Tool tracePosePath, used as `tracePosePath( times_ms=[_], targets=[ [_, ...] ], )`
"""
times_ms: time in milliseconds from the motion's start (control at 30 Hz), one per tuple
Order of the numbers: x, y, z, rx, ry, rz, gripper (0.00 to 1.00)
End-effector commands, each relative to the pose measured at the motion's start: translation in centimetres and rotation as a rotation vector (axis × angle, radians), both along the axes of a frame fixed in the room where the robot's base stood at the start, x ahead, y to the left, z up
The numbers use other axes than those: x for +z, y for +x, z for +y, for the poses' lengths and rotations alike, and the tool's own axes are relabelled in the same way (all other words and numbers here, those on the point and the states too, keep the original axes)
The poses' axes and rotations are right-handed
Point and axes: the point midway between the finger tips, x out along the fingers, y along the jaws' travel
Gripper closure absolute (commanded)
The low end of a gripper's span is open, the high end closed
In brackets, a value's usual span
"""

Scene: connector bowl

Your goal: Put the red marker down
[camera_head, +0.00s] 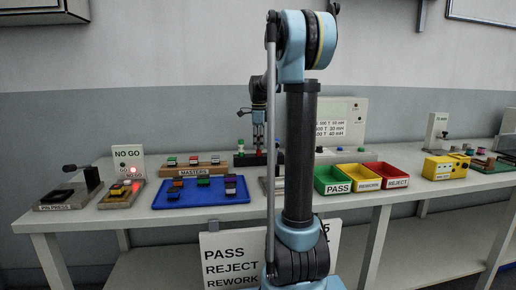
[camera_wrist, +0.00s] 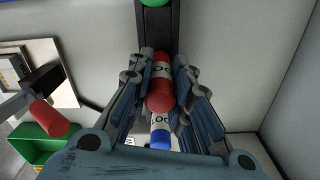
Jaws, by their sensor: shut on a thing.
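In the wrist view the red marker (camera_wrist: 160,88) stands between the two fingers of my gripper (camera_wrist: 160,82), which are shut on it. Its rounded red end faces the camera, with a pale lettered band on it. A black rack strip (camera_wrist: 157,35) lies behind it. I cannot tell whether the marker's far end is in the rack or above it. In the head view my gripper (camera_head: 258,142) is low over the black rack (camera_head: 248,159) at the back of the bench. My arm hides the rack's right part.
A blue-ended marker (camera_wrist: 160,136) is close beside the fingers, and a green one (camera_wrist: 154,2) is at the rack's other side. A red-ended lever (camera_wrist: 48,118) and a green bin (camera_wrist: 40,148) are to the left. In the head view a blue tray (camera_head: 240,196) is in front.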

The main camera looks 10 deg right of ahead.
Motion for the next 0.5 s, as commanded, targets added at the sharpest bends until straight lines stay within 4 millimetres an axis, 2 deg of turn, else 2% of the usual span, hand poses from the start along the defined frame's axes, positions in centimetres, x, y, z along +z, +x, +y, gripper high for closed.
tracePosePath(
  times_ms=[100,433,467,500],
  targets=[
    [-1.14,-0.01,-0.01,0.000,0.000,0.000,0.96],
    [-1.35,0.01,0.00,0.000,0.000,0.000,0.96],
    [-1.35,0.01,0.00,0.000,0.000,0.000,0.77],
    [-1.33,0.01,0.00,0.000,0.000,0.000,0.68]
  ],
)
